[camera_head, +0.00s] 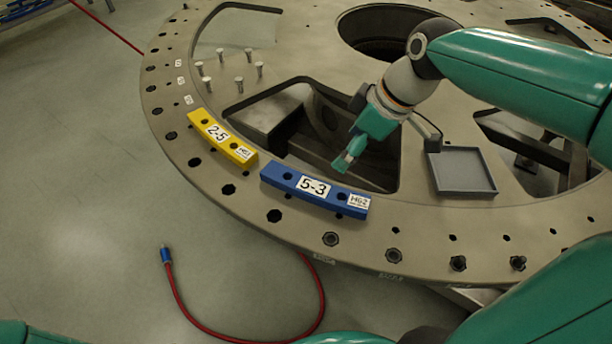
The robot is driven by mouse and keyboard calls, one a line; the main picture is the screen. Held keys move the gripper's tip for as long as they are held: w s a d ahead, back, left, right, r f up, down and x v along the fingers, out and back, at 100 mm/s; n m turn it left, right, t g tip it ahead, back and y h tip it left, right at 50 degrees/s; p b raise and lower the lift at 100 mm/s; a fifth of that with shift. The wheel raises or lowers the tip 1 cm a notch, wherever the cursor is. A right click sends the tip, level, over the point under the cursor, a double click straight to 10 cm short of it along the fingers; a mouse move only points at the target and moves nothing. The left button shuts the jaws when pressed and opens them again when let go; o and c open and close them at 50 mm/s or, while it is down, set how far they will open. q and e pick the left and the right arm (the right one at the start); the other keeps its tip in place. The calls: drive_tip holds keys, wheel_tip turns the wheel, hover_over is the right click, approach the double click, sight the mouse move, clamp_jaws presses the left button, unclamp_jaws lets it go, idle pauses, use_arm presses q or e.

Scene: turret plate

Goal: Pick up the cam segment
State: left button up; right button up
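Two curved cam segments lie on the turret plate (400,222) near its front left rim. The yellow one (222,138) is labelled 2-5. The blue one (314,191) is labelled 5-3 and lies to the right of the yellow one. My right gripper (345,162) hangs above the plate's opening, just behind the blue segment in the picture, apart from both segments. Its fingers are seen edge-on, so I cannot tell whether they are open. Nothing shows in them. My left gripper is out of view.
Several upright pins (239,84) stand on the plate at upper left. A grey square tray (462,171) sits right of my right gripper. The plate has large openings and rim holes. A red hose (178,292) with a blue end lies on the floor in front.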

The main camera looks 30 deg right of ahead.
hover_over(314, 186)
drive_tip(key=s+d, duration=0.2)
drive_tip(key=f, duration=1)
drive_tip(key=shift+s+a, duration=0.15)
drive_tip(key=shift+a, duration=0.1)
drive_tip(key=shift+p+x, duration=0.35)
drive_tip(key=shift+x, duration=2.4)
drive_tip(key=shift+a, duration=0.1)
drive_tip(key=shift+r, duration=0.1)
drive_tip(key=c, duration=1.6)
